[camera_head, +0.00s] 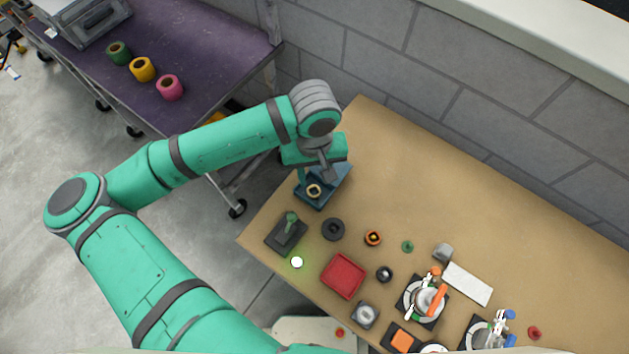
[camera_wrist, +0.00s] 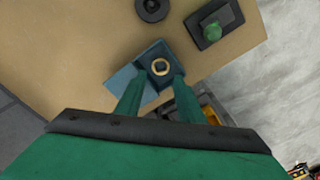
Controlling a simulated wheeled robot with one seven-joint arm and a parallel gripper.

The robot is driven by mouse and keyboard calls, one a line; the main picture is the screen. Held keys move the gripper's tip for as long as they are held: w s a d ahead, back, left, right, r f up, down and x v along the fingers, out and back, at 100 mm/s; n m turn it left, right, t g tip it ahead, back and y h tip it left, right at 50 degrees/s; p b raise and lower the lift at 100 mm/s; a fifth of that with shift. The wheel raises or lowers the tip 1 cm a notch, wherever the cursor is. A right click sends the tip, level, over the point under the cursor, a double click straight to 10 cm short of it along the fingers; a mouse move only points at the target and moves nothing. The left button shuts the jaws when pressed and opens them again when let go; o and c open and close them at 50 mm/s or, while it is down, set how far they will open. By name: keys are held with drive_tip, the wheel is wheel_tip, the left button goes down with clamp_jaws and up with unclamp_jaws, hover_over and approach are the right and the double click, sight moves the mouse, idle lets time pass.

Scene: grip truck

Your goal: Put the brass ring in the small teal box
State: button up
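The brass ring (camera_head: 314,190) shows within the outline of the small teal box (camera_head: 323,201), at the table's left end. In the wrist view the ring (camera_wrist: 160,67) appears inside the box's (camera_wrist: 150,52) darker square part, beside a lighter blue flat part. I cannot tell for certain whether it rests on the box floor. My gripper (camera_head: 314,174) is above the box, pointing down. In the wrist view its two green fingers (camera_wrist: 160,76) stand apart, with a gap on each side of the ring. The finger tips partly cover the box's near side.
A dark block with a green knob (camera_head: 290,226), a black ring (camera_head: 333,229) and a red tray (camera_head: 343,276) stand near the box. Several small parts lie farther right. The table's upper middle is clear. A purple cart (camera_head: 190,50) with coloured rolls stands at left; a block wall runs behind.

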wheel_tip(320, 180, up, 5)
drive_tip(key=shift+r, duration=0.15)
drive_tip(key=shift+s, duration=0.15)
idle(0.4)
